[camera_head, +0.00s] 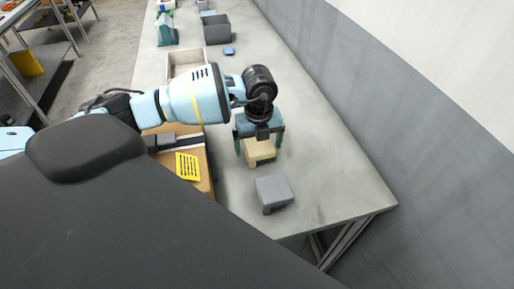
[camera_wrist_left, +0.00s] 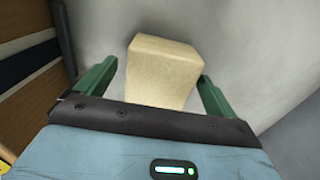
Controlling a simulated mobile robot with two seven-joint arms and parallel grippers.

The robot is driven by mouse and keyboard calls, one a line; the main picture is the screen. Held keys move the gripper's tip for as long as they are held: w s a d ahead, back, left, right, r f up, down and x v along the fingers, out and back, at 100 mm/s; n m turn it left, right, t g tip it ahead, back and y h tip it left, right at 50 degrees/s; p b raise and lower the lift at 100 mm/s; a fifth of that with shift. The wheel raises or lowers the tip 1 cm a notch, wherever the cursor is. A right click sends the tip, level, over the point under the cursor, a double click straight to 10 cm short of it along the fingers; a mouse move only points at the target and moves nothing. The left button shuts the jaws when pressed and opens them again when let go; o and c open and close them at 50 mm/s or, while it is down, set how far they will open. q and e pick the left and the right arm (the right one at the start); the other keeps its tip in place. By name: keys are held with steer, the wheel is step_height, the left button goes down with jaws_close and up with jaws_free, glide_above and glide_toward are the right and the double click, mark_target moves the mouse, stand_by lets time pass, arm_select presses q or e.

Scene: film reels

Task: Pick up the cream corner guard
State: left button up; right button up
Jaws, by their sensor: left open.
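The cream corner guard (camera_head: 260,153) sits on the grey table, partly hidden under my left gripper in the head view. In the left wrist view, the cream corner guard (camera_wrist_left: 162,70) is a pale block with its near end between the green fingers. My left gripper (camera_head: 260,146) points down over it. Its fingers (camera_wrist_left: 158,88) are open, one on each side of the guard, with a visible gap on the left and a narrow one on the right. I cannot tell exactly how high the fingertips are. My right gripper is not in view.
A grey block (camera_head: 274,192) stands in front of the guard on the table (camera_head: 330,185). A cardboard-coloured surface with a yellow note (camera_head: 187,166) lies to the left. A pale tray (camera_head: 186,63) and a grey bin (camera_head: 217,28) are farther back. A wall runs along the right.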

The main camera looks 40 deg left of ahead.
mark_target(259, 144)
arm_select(q)
steer(key=shift+c, duration=0.3)
steer(key=c, duration=1)
step_height(259, 144, up, 10)
steer(key=shift+r, duration=0.1)
